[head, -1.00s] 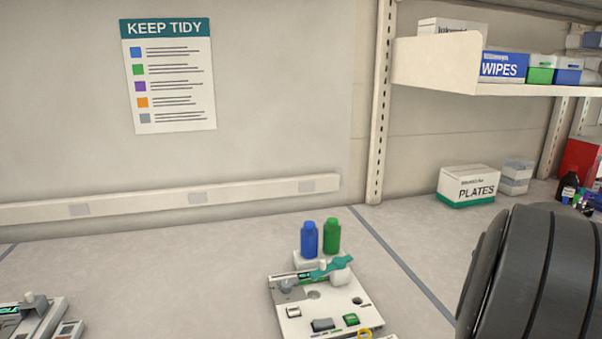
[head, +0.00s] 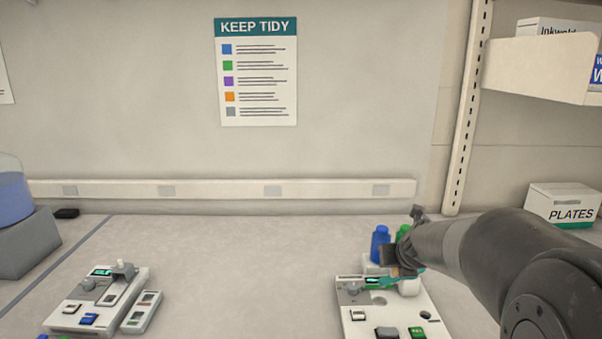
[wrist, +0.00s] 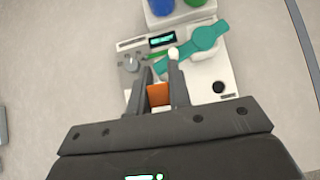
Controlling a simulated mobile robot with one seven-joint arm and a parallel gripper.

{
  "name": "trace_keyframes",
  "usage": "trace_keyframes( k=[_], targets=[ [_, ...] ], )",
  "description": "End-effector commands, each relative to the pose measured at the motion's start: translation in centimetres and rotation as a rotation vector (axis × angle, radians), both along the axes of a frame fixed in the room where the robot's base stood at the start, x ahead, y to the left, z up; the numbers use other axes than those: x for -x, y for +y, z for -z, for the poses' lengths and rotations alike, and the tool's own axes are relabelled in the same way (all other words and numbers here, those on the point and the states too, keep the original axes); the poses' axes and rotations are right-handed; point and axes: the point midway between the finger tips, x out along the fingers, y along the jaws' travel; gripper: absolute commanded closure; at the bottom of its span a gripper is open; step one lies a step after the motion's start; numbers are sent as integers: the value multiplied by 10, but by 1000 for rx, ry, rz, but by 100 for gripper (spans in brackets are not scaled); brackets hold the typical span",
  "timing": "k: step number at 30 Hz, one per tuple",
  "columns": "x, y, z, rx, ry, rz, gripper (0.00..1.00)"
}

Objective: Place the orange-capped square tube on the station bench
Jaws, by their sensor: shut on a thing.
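The orange cap of the square tube (wrist: 159,95) shows between the two fingers of my gripper (wrist: 161,82) in the wrist view. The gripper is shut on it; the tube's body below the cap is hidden. In the head view my gripper (head: 408,240) is at the right, in front of the blue and green bottles, and the tube cannot be made out there. The station bench (head: 205,240) is the grey top with devices on it. In the wrist view the gripper is over the near part of a white device (wrist: 213,70).
The white device (head: 348,315) carries a teal piece (wrist: 205,38). A blue bottle (head: 380,244) and a green bottle (head: 403,233) stand behind it. Another device (head: 85,300) is at the left. The bench between the devices is clear.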

Motion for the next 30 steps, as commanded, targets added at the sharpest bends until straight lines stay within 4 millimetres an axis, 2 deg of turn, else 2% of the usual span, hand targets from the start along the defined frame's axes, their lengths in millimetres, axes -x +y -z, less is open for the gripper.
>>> trace_keyframes(
  k=[1, 8, 11, 14, 18, 21, 26, 30],
  targets=[
    [-1, 8, 0, 1, 0, -13, 100],
    [-6, 27, 1, 1, 0, -57, 100],
    [-15, 54, 3, -1, 1, -127, 100],
    [-25, 98, 7, -2, 2, -241, 100],
    [-36, 174, 13, -3, 1, -430, 100],
    [-36, 229, 16, -3, 0, -565, 100],
    [-26, 317, 23, -3, 0, -778, 100],
    [-7, 392, 29, -3, 0, -960, 100]
  ],
)
